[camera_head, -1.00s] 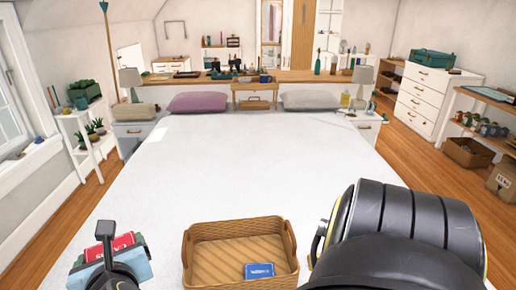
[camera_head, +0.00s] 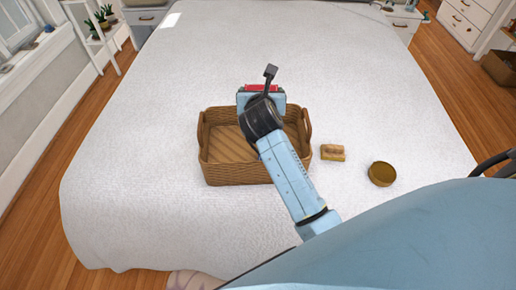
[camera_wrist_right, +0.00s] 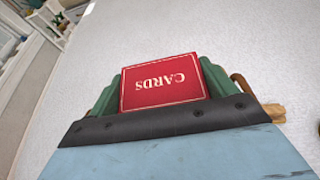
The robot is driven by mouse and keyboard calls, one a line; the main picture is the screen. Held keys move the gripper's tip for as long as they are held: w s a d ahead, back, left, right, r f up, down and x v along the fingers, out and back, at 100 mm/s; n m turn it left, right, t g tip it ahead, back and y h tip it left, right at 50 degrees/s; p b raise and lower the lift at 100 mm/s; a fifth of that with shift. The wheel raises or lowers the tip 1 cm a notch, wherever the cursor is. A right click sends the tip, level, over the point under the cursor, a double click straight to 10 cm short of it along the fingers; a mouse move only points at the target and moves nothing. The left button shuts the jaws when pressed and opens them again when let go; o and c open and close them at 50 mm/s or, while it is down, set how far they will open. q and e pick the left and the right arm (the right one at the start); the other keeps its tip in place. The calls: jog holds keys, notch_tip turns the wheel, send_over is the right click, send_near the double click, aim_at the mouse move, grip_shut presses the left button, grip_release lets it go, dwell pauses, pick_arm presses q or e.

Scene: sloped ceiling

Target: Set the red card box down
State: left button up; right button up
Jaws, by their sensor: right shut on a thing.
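The red card box (camera_head: 262,88) shows as a thin red strip in my right gripper (camera_head: 261,95) in the head view. In the right wrist view, the box (camera_wrist_right: 162,80) shows its face with "CARDS" upside down, between the green fingers of the right gripper (camera_wrist_right: 160,88). The gripper is shut on it. In the head view the gripper appears over the far right part of a wicker basket (camera_head: 235,174); the height is hard to tell. My right arm hides part of the basket's inside. My left gripper is not in view.
The basket stands on a large white bed (camera_head: 140,150). A small tan-yellow block (camera_head: 333,152) and a round brown tin (camera_head: 382,174) lie to the right of the basket. The bed beyond and left of the basket is clear.

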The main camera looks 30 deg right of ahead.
jog(key=w+d+f+b, duration=0.1)
jog(key=f, duration=0.4)
jog(key=w+d+f+b, duration=0.1)
jog(key=d+f+b, duration=0.1)
jog(key=f, duration=0.3)
jog(key=d+f+b, duration=0.1)
jog(key=d+f, duration=0.1)
jog(key=f, duration=0.3)
jog(key=shift+w+d, duration=0.1)
jog(key=shift+w, duration=0.3)
pick_arm(q)
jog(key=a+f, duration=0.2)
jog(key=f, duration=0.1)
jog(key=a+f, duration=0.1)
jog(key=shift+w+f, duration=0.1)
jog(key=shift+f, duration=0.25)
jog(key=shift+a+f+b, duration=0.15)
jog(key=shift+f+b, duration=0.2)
jog(key=shift+b, duration=0.15)
pick_arm(e)
jog(key=shift+f, duration=0.6)
jog(key=o, duration=0.8)
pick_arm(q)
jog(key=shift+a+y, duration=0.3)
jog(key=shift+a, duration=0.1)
pick_arm(e)
jog(key=shift+o, duration=0.7)
